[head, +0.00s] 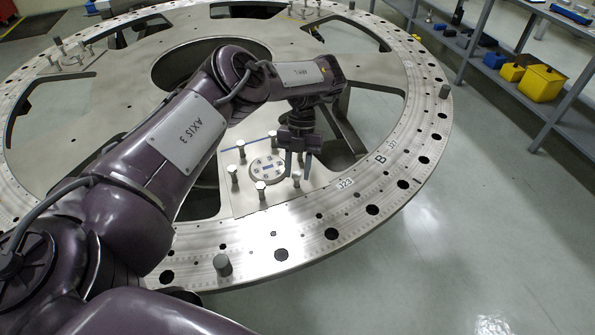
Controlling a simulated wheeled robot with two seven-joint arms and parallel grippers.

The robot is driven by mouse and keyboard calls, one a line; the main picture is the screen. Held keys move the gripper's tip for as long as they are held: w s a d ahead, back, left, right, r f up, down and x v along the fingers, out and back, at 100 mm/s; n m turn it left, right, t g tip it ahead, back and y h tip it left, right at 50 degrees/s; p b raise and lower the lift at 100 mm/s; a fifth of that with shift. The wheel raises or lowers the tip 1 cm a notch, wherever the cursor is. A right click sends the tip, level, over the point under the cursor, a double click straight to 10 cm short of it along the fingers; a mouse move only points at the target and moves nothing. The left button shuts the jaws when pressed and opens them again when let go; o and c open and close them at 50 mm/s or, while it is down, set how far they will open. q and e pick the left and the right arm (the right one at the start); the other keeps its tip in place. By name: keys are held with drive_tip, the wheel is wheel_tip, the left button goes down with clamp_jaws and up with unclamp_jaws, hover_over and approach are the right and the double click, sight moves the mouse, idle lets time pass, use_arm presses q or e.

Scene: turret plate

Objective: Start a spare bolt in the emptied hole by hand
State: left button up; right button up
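My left gripper (298,164) points down over the turret plate (318,178). Its two fingers are apart, with a gap between them, and I see no bolt held in it. Several grey bolts, such as one at the front (260,190) and one at the left (233,174), stand upright around a round disc (267,168) on the plate. Another bolt (296,179) shows just below the fingertips; I cannot tell whether they touch it. I cannot make out an emptied hole; part of the bolt circle is behind the gripper. My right gripper is out of view.
A large metal ring (340,215) with many dark holes surrounds the plate. A shelf (520,88) with yellow bins (541,83) stands at the right. The floor at front right is clear.

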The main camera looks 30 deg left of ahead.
use_arm(q)
drive_tip(key=shift+s+a, duration=0.1)
drive_tip(key=shift+a, duration=0.05)
drive_tip(key=o, duration=0.6)
drive_tip(key=shift+c, duration=0.2)
wheel_tip(320, 180, up, 7)
drive_tip(key=p, duration=0.6)
drive_tip(key=shift+r+p, duration=0.15)
drive_tip(key=shift+p, duration=0.15)
